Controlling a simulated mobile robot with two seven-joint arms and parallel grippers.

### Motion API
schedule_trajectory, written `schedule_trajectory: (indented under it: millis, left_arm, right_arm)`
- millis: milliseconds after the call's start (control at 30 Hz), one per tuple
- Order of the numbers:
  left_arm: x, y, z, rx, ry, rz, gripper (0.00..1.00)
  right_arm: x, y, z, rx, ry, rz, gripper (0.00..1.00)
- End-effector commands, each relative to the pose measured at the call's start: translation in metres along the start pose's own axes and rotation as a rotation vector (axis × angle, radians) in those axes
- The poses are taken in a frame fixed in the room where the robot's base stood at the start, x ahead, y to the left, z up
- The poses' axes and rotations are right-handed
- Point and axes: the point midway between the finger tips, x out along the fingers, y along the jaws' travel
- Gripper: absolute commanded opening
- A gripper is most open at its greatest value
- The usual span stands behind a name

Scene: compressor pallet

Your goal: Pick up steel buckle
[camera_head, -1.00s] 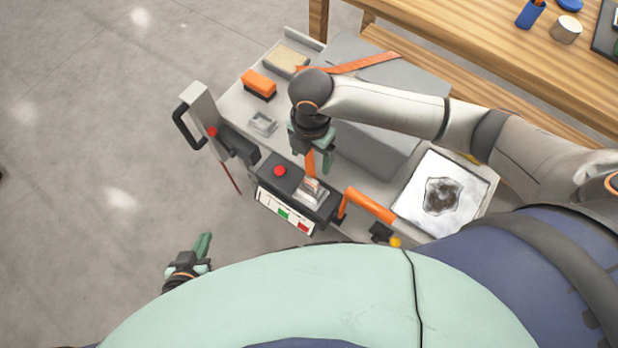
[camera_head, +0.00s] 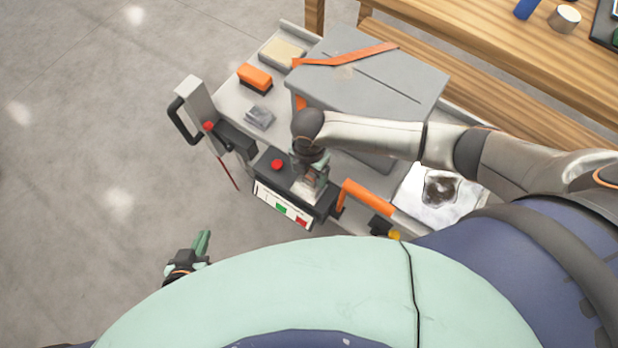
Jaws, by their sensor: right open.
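A silvery metal piece that looks like the steel buckle (camera_head: 311,188) sits on top of the dark control box (camera_head: 270,181), beside its red button. My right gripper (camera_head: 309,172) points down right over this piece, with its jaws open. The gripper hides part of the piece, and I cannot tell whether the fingers touch it. My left gripper (camera_head: 190,258) hangs low at the left, over the floor and away from the pallet; its jaw opening is not clear.
A grey case (camera_head: 375,85) with an orange strap (camera_head: 350,58) stands behind my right arm. An orange-topped block (camera_head: 255,77), a small grey block (camera_head: 259,117) and a tray (camera_head: 283,50) lie to its left. An orange handle (camera_head: 367,200) rises right of the control box. A wooden table (camera_head: 480,45) stands behind.

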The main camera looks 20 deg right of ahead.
Motion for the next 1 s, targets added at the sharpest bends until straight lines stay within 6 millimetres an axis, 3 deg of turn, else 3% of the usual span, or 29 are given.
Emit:
schedule_trajectory:
  millis: [133, 833, 1000]
  left_arm:
    - [-0.0002, 0.0001, 0.0002, 0.000, -0.001, 0.000, 0.00]
    - [-0.0003, 0.0002, 0.0004, 0.000, -0.001, 0.001, 0.00]
    - [-0.0003, 0.0002, 0.0003, 0.000, -0.001, 0.001, 0.00]
  right_arm:
    - [-0.0003, 0.0000, -0.0003, -0.001, 0.000, 0.000, 0.81]
    - [-0.0006, 0.0000, -0.0002, 0.000, 0.000, 0.000, 0.03]
    - [-0.0009, 0.0002, -0.0002, 0.000, 0.001, 0.001, 0.00]
